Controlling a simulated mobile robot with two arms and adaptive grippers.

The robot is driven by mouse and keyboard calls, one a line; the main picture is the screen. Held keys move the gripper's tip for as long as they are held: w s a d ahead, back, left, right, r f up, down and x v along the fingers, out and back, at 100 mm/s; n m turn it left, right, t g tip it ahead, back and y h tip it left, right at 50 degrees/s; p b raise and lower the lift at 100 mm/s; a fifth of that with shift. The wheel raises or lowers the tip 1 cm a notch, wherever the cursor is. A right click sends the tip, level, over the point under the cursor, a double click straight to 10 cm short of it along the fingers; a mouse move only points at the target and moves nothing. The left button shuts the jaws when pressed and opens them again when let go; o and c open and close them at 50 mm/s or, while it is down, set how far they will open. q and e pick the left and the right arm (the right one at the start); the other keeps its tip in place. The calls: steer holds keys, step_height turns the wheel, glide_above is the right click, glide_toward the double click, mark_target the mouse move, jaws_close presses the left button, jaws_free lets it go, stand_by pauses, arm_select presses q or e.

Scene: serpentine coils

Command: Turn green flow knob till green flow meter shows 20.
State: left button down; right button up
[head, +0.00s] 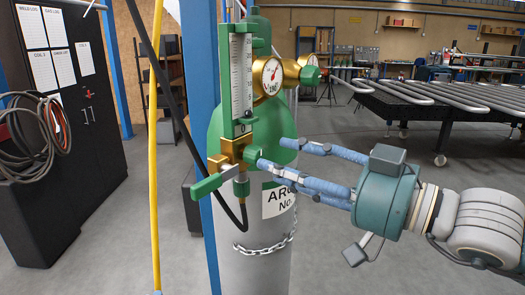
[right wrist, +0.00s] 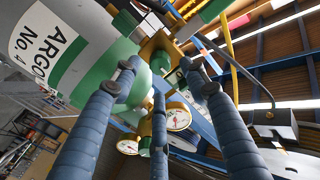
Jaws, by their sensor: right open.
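The green flow meter (head: 241,75) is an upright scaled tube in a green frame. In the right wrist view the three fingers (right wrist: 160,78) are apart with nothing held. My left gripper is not in view.
The green and white argon cylinder (head: 262,250) stands right behind the knob, with a chain (head: 266,243) around it. Dial gauges (head: 270,76) sit above. A green-handled lever (head: 209,185) juts out lower left. A yellow hose (head: 154,190) hangs left. A coil table (head: 405,100) stands back right.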

mark_target(261, 157)
steer(key=p+x, duration=0.1)
steer(key=x, duration=0.3)
steer(key=shift+w+a+r, duration=0.1)
steer(key=shift+w+a, duration=0.05)
steer(key=shift+a, duration=0.15)
steer(key=shift+w+a, duration=0.15)
jaws_close()
